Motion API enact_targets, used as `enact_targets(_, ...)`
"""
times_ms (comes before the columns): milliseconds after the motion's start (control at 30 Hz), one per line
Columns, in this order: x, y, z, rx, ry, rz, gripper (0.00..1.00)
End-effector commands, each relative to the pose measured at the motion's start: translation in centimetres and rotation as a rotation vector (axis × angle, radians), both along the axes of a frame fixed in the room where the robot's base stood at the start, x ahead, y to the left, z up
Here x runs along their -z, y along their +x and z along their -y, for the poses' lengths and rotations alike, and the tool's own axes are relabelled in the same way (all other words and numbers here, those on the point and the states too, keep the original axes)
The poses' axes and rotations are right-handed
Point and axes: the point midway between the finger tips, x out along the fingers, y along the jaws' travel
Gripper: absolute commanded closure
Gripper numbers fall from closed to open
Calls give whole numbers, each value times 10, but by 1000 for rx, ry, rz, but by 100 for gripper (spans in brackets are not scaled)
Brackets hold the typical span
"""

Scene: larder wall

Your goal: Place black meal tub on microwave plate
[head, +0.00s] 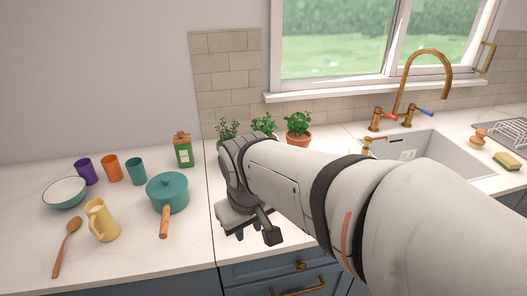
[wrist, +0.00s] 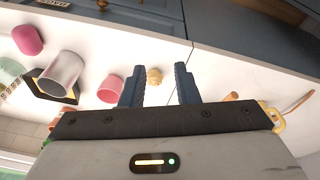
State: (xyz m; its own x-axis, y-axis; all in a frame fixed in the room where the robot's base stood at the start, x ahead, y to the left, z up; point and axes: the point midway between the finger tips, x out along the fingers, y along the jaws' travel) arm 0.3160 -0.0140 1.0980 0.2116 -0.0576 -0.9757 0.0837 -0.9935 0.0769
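I cannot make out a black meal tub or a microwave plate for certain in either view.
The counter (head: 120,245) holds a teal pot (head: 167,192), a yellow jug (head: 102,222), a bowl (head: 64,192), a wooden spoon (head: 66,247), several cups and a green canister (head: 183,151). Potted herbs (head: 298,127) stand behind my arm. A sink (head: 440,155) is at right.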

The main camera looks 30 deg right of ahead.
Motion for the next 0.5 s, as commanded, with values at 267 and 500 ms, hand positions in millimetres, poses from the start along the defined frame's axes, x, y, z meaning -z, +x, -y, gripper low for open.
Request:
enact_targets(267,4,83,66,-313,-289,-260,72)
enact_targets(500,25,162,135,-600,-513,-552,72)
